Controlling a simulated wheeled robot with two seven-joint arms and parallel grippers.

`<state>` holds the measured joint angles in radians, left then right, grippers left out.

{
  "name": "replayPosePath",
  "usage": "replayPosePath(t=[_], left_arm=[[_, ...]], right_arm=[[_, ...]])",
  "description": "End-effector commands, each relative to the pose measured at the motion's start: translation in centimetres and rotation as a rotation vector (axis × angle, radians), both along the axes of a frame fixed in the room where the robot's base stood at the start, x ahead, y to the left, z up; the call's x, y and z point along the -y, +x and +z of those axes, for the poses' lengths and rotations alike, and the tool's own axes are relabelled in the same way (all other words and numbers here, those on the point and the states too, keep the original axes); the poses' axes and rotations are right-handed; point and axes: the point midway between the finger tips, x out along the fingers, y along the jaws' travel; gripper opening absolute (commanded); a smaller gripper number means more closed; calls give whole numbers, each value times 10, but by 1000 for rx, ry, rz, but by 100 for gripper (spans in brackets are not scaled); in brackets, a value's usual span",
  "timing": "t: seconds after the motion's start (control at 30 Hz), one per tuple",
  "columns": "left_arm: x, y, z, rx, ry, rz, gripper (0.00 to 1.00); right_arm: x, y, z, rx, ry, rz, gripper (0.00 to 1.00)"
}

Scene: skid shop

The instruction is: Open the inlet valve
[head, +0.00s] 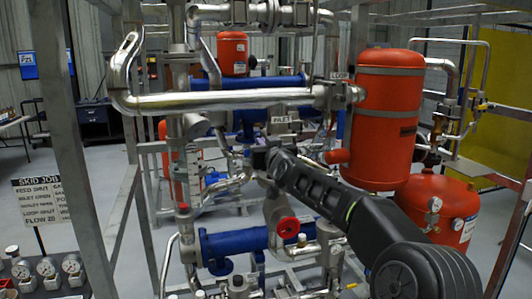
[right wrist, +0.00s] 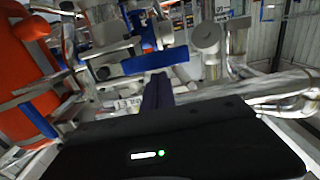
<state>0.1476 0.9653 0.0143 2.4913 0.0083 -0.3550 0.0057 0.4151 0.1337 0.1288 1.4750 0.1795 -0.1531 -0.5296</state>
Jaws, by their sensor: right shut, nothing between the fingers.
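A white label reading INLET (head: 285,114) hangs at the middle of the skid, below the large silver pipe. My right gripper (head: 264,157) is just below and left of this label, its arm reaching in from the lower right. It is shut and empty. In the right wrist view, the shut fingers (right wrist: 158,92) are dark and narrow, pointing at a blue bar (right wrist: 155,61). I cannot tell whether this bar is the valve's lever, or whether the fingers touch it. The valve body is mostly hidden behind my gripper in the head view. My left gripper is not in view.
A red handwheel (head: 288,227) sits below my right arm. A red tank (head: 378,110) stands to the right, a smaller one (head: 440,205) below it. Grey frame posts (head: 75,150) and a large silver pipe (head: 215,101) close in the left. A sign (head: 40,200) stands far left.

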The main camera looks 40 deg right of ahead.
Motion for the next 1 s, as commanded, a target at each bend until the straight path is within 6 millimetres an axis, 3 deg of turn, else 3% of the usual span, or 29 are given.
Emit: replayPosePath(t=[0.2, 0.57, 1.0], left_arm=[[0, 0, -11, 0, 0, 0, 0], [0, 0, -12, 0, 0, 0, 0], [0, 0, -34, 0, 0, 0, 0]], right_arm=[[0, 0, -11, 0, 0, 1, 0], [0, 0, -13, -2, 1, 0, 0], [-2, 1, -39, -2, 0, 0, 0]])
